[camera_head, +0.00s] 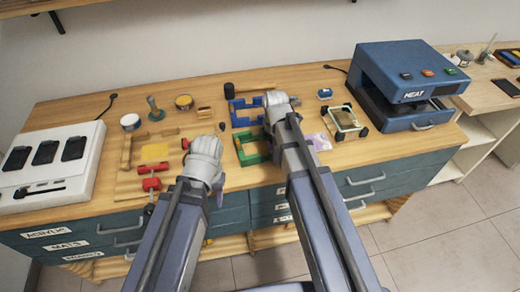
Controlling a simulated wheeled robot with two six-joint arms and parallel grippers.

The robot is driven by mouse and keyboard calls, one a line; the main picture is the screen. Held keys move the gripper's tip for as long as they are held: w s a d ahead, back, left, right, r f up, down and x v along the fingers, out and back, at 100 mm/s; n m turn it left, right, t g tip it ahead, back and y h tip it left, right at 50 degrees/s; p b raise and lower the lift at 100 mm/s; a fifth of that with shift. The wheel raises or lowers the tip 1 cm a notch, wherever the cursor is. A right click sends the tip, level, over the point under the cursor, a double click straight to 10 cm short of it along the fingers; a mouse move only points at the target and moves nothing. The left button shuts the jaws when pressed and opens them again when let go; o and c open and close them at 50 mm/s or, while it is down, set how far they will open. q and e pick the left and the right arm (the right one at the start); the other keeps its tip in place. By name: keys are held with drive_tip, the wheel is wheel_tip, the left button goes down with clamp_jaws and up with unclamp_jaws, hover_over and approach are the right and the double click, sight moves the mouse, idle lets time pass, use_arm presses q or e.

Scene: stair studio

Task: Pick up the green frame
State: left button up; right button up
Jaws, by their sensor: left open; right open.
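The green frame (240,150) lies on the wooden worktop near its front edge, just below a blue frame (240,112). My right arm crosses in front of its right side and hides part of it. My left gripper (205,148) is open, to the left of the green frame and apart from it. My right gripper (277,100) is open, above and to the right of the green frame, over the right end of the blue frame. The fingertips of both grippers are mostly hidden by my wrists.
A blue heat press (400,75) stands at the right. A small frame with black corners (345,122) lies before it. A white device with dark panels (45,165) is at the left. A wooden jig with a yellow piece (154,153) and red clamps (151,184) is left of my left gripper.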

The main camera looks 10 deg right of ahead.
drive_tip(key=shift+c, duration=0.3)
clamp_jaws()
idle(1.1)
